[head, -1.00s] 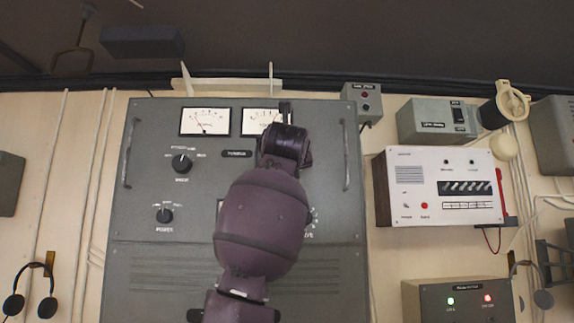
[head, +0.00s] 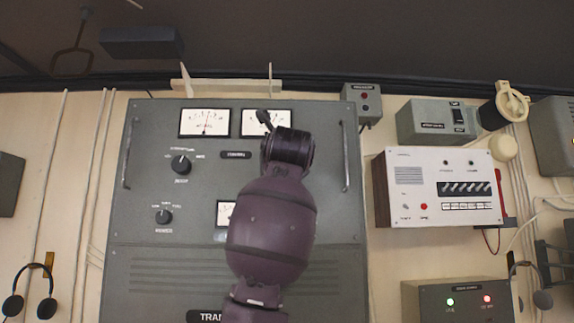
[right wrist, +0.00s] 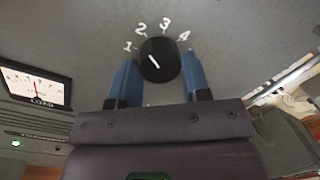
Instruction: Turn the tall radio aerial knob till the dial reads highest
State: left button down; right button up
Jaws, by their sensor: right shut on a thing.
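A round black knob (right wrist: 161,61) with a white pointer mark shows in the right wrist view, with figures 1 to 4 along its far side. My right gripper (right wrist: 160,74) is shut on it, one blue fingertip on each side. In the head view my right arm hides this knob and the fingertips. A dial with a red needle (right wrist: 35,88) shows at the left of the right wrist view, its needle near mid-scale. In the head view the upper left dial (head: 205,122) has its needle near upright. The upper right dial (head: 262,119) is partly covered. My left gripper is not in view.
The grey panel (head: 145,240) also has two black knobs, upper (head: 181,165) and lower (head: 164,216), and a partly hidden lower dial (head: 223,212). Side handles (head: 345,155) stand out from it. A white control box (head: 440,165) is to the right.

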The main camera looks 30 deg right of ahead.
jog(key=o, duration=0.9)
jog(key=b+v, duration=0.1)
jog(key=v, duration=1)
jog(key=shift+r+b, duration=0.1)
jog(key=shift+b, duration=0.3)
jog(key=shift+w, duration=0.1)
